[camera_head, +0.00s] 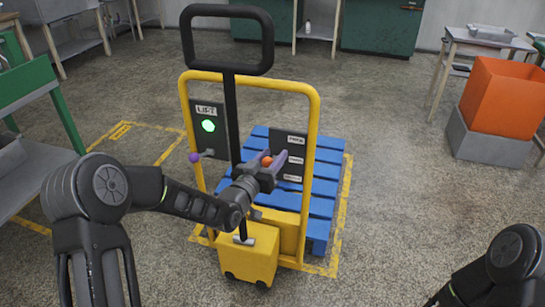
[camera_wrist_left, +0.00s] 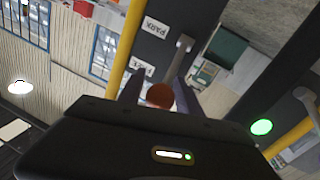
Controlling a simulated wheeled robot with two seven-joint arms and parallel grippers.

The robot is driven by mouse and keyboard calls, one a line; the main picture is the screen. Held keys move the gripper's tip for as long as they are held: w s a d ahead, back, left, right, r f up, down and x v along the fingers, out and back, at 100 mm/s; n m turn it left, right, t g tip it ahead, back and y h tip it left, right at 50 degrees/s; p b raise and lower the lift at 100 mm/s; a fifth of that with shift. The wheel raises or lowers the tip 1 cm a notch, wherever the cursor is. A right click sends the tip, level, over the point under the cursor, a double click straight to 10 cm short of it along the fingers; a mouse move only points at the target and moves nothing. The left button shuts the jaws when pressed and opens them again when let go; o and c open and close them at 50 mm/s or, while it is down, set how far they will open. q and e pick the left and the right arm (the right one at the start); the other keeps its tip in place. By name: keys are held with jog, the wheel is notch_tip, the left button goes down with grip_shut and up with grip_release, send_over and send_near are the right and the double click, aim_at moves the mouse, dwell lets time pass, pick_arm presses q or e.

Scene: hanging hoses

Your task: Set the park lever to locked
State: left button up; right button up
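The park lever's orange ball knob (camera_head: 266,161) is in front of the dark right-hand panel (camera_head: 290,152) on the yellow cart frame. The panel carries several white labels; the top one reads PARK, and the lower ones are too small to read surely. My left gripper (camera_head: 271,159) has its two purple fingers on either side of the knob. In the left wrist view the knob (camera_wrist_left: 160,95) lies between the fingers, which look spread, though contact is hard to judge. A grey bar (camera_wrist_left: 179,60), probably the lever's arm, rises behind it. My right gripper is out of view.
A LIFT panel (camera_head: 208,126) with a lit green lamp and a purple-knobbed lever (camera_head: 195,157) is on the left. A black handle (camera_head: 229,70) rises between the panels. A blue pallet (camera_head: 325,185) stands behind. An orange bin (camera_head: 503,95) is at right, a green-framed bench (camera_head: 35,95) at left.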

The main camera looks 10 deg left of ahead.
pick_arm(q)
grip_shut()
dwell(1.1)
